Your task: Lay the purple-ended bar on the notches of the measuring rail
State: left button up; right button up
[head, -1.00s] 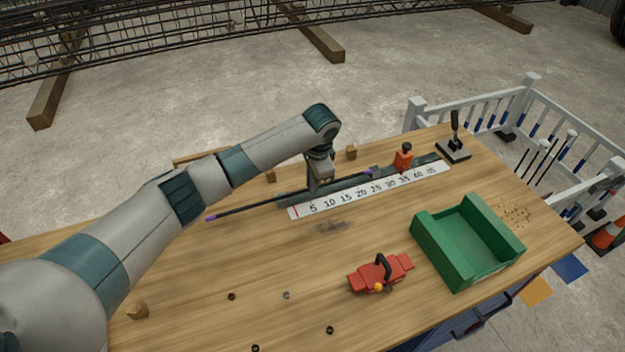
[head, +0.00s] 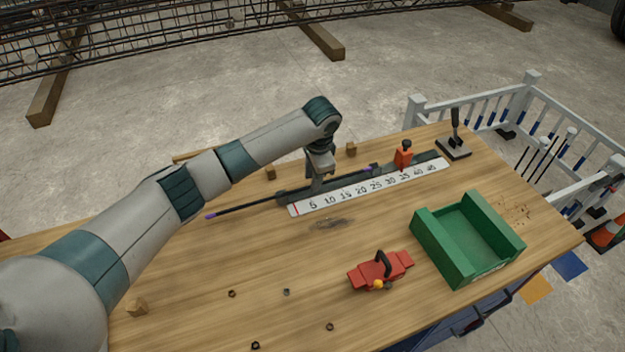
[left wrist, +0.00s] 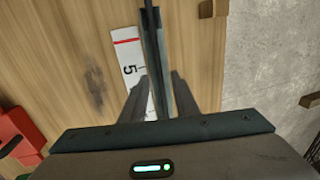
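The measuring rail (head: 432,159) is a dark strip with a white number scale (head: 370,187) along its front. The thin dark bar (head: 245,208) lies along the rail, its left part reaching past the rail's left end over the table. One purple end (head: 210,216) is at the left; the other (head: 368,170) is above the scale's middle. My left gripper (head: 317,188) is just over the bar near the rail's left part. In the left wrist view its fingers (left wrist: 159,76) stand apart on either side of the rail line. Exact seating in the notches is too small to tell. My right gripper is out of view.
An orange block (head: 403,157) sits at the rail's right part, with a black-handled tool (head: 454,144) beyond. A green tray (head: 482,273) and a red tool (head: 379,274) stand in front. Small wooden blocks (head: 351,149) are behind; several nuts lie at the front.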

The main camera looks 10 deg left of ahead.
pick_arm(q)
notch_tip(320, 180, up, 11)
jog(key=s+d+b, duration=0.1)
jog(key=b, duration=0.1)
jog(key=shift+s, duration=0.4)
jog(key=shift+d+f, duration=0.1)
jog(key=shift+s+f, duration=0.1)
dwell(0.4)
